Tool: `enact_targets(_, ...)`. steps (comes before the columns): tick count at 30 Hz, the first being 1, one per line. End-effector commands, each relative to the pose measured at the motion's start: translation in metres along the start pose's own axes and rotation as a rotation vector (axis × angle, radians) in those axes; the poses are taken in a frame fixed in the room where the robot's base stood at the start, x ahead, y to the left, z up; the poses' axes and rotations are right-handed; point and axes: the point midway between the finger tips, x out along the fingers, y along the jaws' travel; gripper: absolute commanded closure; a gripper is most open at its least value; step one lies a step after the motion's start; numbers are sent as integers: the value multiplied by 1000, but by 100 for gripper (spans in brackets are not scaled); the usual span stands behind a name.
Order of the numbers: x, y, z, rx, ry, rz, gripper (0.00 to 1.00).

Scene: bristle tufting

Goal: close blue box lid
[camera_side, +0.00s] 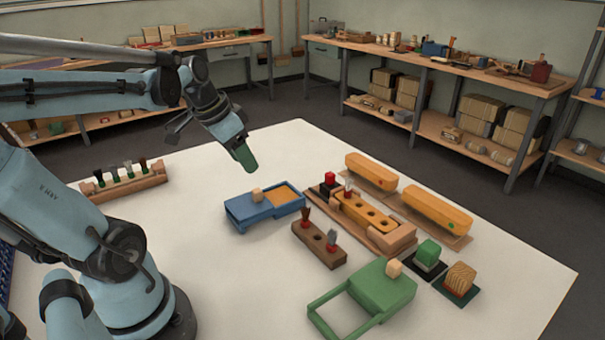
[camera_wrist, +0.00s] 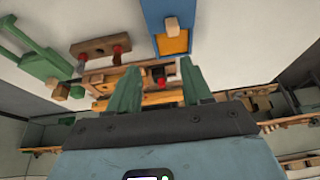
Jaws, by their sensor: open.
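The blue box (camera_side: 291,209) sits on the white table left of the middle. Its blue lid (camera_side: 245,206) with a wooden knob (camera_side: 257,194) lies toward the left end, leaving an orange interior (camera_side: 285,194) uncovered at the right end. In the wrist view the box is at the top, with its knob (camera_wrist: 172,25) and orange part (camera_wrist: 172,44) visible. My gripper (camera_side: 246,160) has green fingers and hangs in the air above and behind the box, apart from it. In the wrist view its fingers (camera_wrist: 160,67) are spread with nothing held between them.
A green box (camera_side: 384,286) with an open frame stands front right. A brown tuft holder (camera_side: 319,245), a wooden fixture (camera_side: 400,238) and two orange blocks (camera_side: 437,212) stand right of the blue box. A brush rack (camera_side: 124,186) is at left. Table left of the box is clear.

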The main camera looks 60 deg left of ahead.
Motion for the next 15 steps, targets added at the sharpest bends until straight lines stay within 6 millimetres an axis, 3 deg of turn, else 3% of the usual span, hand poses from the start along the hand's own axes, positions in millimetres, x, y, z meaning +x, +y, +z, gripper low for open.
enact_targets(1, -3, -11, 3, -8, -4, 4, 51)
enact_targets(5, -7, -25, 8, 1, -10, 16, 51)
enact_targets(10, -3, -28, 9, 7, -11, 22, 51)
enact_targets(15, 14, -27, 9, 7, -11, 21, 51)
